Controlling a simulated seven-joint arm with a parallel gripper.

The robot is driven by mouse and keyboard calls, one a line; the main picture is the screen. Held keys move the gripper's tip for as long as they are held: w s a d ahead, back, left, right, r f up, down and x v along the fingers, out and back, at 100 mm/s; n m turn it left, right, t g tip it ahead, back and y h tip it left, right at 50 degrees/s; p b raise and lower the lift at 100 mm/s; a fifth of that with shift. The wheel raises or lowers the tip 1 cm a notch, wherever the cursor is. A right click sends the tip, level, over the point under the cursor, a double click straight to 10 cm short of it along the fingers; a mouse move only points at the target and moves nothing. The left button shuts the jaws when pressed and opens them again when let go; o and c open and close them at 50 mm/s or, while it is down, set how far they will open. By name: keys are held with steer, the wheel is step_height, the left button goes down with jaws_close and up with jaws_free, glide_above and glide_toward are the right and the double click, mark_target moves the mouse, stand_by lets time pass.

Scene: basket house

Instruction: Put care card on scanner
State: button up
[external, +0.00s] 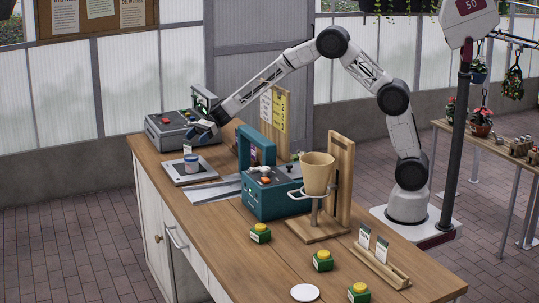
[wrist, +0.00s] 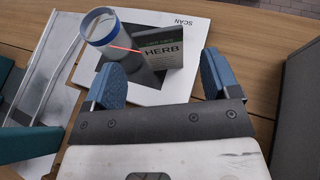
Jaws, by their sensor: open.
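A care card marked HERB (wrist: 165,55), green on top, stands on the scanner pad (wrist: 185,88), whose white border reads SCAN. My gripper (wrist: 163,78) is open. Its two blue fingertips lie to either side of the card's near side, with a gap between them; I cannot tell whether either touches the card.
A grey machine (external: 175,131) is behind, a teal machine (external: 270,195) in front. Two more cards (external: 365,236) stand in a wooden holder.

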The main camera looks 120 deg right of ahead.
steer(key=shift+w+a+r+m+h, duration=0.15)
steer(key=shift+a+r+m+h, duration=0.15)
steer(key=shift+a+r, duration=0.1)
steer(key=a+r+m+t+h, duration=0.1)
steer(key=a+r+m+h, duration=0.4)
steer(key=a+r+m, duration=0.5)
steer(key=s+a+r+m+g+h, duration=0.1)
steer(key=s+a+r+m+h, duration=0.1)
steer(key=s+a+r+m, duration=0.45)
steer(key=s+a+r+m+g+h, duration=0.1)
steer(key=s+a+r+m+h, duration=0.15)
steer(key=a+m, duration=0.45)
steer(key=s+a+f+m+g+y, duration=0.1)
steer(key=s+a+f+m+g, duration=0.1)
steer(key=s+a+m, duration=0.3)
steer(key=s+a+f+m+g+y, duration=0.2)
steer(key=s+a+m, duration=0.4)
steer(key=s+a, duration=0.8)
steer(key=s+a+f+m+g+y, duration=0.1)
steer(key=s+a+f+m+g, duration=0.3)
steer(key=s+a, duration=0.6)
steer(key=s+m+g, duration=0.1)
steer(key=s, duration=1.1)
steer(key=shift+s+a+m+y, duration=0.15)
steer(key=shift+s+m+y, duration=0.05)
steer(key=shift+m+y, duration=0.15)
